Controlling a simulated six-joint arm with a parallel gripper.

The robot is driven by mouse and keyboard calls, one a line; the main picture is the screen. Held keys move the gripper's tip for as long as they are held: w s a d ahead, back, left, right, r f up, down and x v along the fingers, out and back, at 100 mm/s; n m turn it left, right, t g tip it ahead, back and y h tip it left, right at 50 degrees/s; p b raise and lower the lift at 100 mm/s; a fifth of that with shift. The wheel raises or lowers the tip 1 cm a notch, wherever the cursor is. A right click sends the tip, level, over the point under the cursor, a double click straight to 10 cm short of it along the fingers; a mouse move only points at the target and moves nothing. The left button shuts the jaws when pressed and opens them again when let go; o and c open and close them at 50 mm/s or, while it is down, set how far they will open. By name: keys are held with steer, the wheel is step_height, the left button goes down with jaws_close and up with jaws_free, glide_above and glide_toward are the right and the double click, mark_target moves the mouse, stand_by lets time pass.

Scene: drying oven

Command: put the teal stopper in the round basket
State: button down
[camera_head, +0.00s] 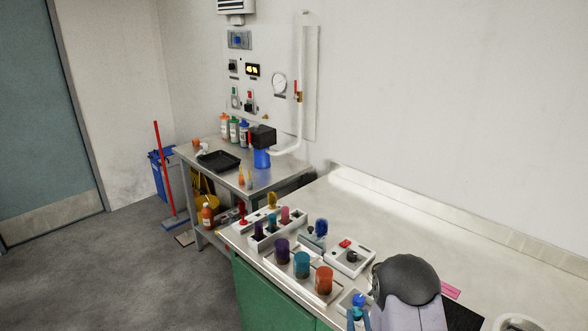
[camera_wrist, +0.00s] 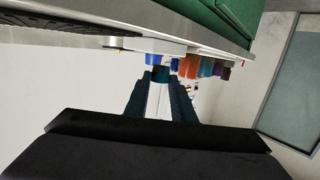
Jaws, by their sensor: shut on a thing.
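In the wrist view, the teal stopper (camera_wrist: 161,73) sits between the tips of my gripper (camera_wrist: 160,84), which is shut on it. In the head view my gripper (camera_head: 358,318) is at the bottom edge, mostly hidden by my own arm, and I cannot make out the stopper clearly there. A blue round piece (camera_head: 360,299) stands just beyond it on a small white block (camera_head: 345,303). A white round rim (camera_head: 515,318), cut off at the bottom right, may be the round basket; I cannot tell for sure.
Purple (camera_head: 282,251), teal (camera_head: 302,264) and orange (camera_head: 323,280) cylinders stand on a pale tray left of my gripper. A white box with a red button (camera_head: 345,244) stands behind. A black mat (camera_head: 462,316) lies right of my arm. The bench's back right is clear.

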steer(key=shift+s+a+f+y, duration=0.15)
steer(key=shift+a+y, duration=0.15)
steer(key=shift+a, duration=0.65)
